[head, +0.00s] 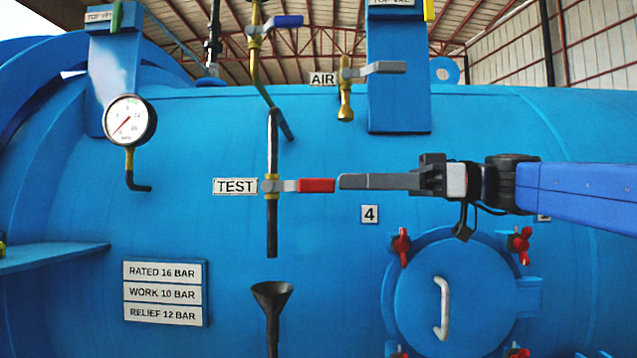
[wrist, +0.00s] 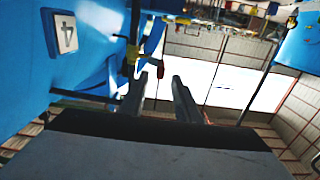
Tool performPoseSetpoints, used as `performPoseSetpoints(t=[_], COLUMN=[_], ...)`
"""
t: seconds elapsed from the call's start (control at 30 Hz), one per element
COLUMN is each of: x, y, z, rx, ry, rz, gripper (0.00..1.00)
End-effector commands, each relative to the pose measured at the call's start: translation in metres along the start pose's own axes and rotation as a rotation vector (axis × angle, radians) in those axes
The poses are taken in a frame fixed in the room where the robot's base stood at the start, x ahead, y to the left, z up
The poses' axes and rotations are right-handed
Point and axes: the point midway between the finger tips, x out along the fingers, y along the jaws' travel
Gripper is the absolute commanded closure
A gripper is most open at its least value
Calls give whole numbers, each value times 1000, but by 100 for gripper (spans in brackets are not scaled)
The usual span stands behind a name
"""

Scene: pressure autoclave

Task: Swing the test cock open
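The test cock (head: 272,186) is a brass valve on a dark vertical pipe, beside the white TEST label (head: 235,186). Its red-sleeved handle (head: 317,185) points right, horizontal and crosswise to the pipe. My gripper (head: 341,182) comes in level from the right, its fingertips just right of the handle's end; a narrow gap shows between them. In the wrist view my gripper (wrist: 162,74) has its two fingers apart with nothing gripped. A brass fitting (wrist: 133,55) and a small red part show near the fingertips there, likely the cock and its handle.
A black funnel (head: 271,291) stands below the pipe's open end. A pressure gauge (head: 129,121) is at upper left. The AIR cock (head: 346,88) with a grey lever and a blue-handled valve (head: 286,21) are above. A round hatch (head: 455,300) with red knobs sits below my arm.

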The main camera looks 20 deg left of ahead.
Motion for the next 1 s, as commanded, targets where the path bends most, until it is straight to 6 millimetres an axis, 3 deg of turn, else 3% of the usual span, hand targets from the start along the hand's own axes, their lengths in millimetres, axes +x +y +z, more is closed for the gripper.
performPoseSetpoints(t=[0.4, 0.6, 0.93, 1.0], x=[52, 63, 65, 65], y=[-1, 0, 0, 0], z=[0, 0, 0, 0], rx=[0, 0, 0, 0], ry=[-1, -1, 0, 0], rz=[-3, -2, 0, 0], gripper=[70, 70, 70, 85])
